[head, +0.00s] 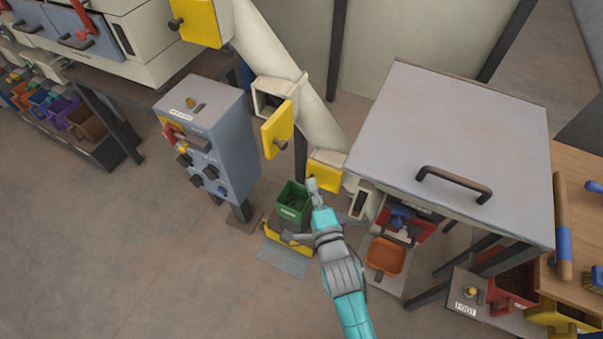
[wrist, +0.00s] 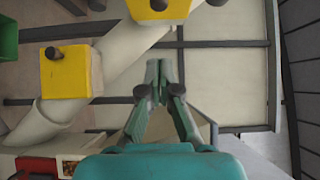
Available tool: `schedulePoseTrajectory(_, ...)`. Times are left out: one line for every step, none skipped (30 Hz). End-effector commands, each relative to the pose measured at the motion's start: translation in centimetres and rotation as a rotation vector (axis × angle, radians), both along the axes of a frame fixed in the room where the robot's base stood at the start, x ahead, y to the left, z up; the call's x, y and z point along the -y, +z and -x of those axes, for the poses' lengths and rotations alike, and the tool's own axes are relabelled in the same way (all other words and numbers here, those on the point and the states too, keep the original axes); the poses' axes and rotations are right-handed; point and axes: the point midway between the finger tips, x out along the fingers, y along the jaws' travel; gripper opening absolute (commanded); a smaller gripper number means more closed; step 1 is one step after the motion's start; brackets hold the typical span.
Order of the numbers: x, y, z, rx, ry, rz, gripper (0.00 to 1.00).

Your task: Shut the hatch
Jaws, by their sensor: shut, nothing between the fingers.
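A white slanted chute carries several yellow hatches with dark knobs. The middle hatch (head: 277,128) stands swung open beside its square white opening (head: 268,101). A lower yellow hatch (head: 327,179) sits at the chute's bottom end, partly hidden behind my gripper (head: 313,187); I cannot tell if it is fully shut. An upper hatch (head: 200,20) is cut by the picture's top edge. In the wrist view my gripper (wrist: 161,70) is shut and empty, apart from the yellow hatches there, one at left (wrist: 70,72) and one at the top edge (wrist: 160,8).
A grey control box (head: 207,140) stands left of the chute. A green bin (head: 293,203) sits below the lower hatch. A large grey-topped cabinet (head: 460,130) with a dark handle stands at right, an orange tray (head: 384,256) under it. The floor at front left is clear.

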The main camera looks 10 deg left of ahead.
Motion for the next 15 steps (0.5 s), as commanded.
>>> schedulePoseTrajectory(-0.2,0.1,-0.7,0.001,0.0,0.0,0.0)
schedulePoseTrajectory(-0.4,0.1,-1.1,0.002,-0.001,-0.001,0.0)
schedulePoseTrajectory(-0.6,0.1,-1.7,0.002,-0.001,-0.001,0.0)
schedulePoseTrajectory(-0.8,0.1,-2.2,0.001,-0.001,0.0,0.0)
schedulePoseTrajectory(-1.0,0.1,-2.7,0.002,-0.001,0.0,0.0)
schedulePoseTrajectory(-1.2,0.1,-3.3,0.001,-0.001,0.001,0.0)
schedulePoseTrajectory(-1.4,0.1,-3.8,0.002,-0.001,0.002,0.0)
schedulePoseTrajectory(-1.5,0.1,-4.3,0.002,-0.001,0.002,0.0)
schedulePoseTrajectory(-1.8,0.1,-5.0,0.002,-0.001,0.002,0.0)
schedulePoseTrajectory(-2.0,0.1,-5.5,0.002,-0.001,0.002,0.0)
schedulePoseTrajectory(-2.1,0.1,-5.9,0.002,-0.001,0.002,0.0)
schedulePoseTrajectory(-2.4,0.1,-6.6,0.001,-0.001,0.001,0.0)
schedulePoseTrajectory(-2.6,0.1,-7.1,0.001,-0.001,0.001,0.0)
schedulePoseTrajectory(-2.8,0.1,-7.6,0.001,-0.001,0.001,0.0)
schedulePoseTrajectory(-3.0,0.1,-8.2,0.001,-0.001,0.001,0.0)
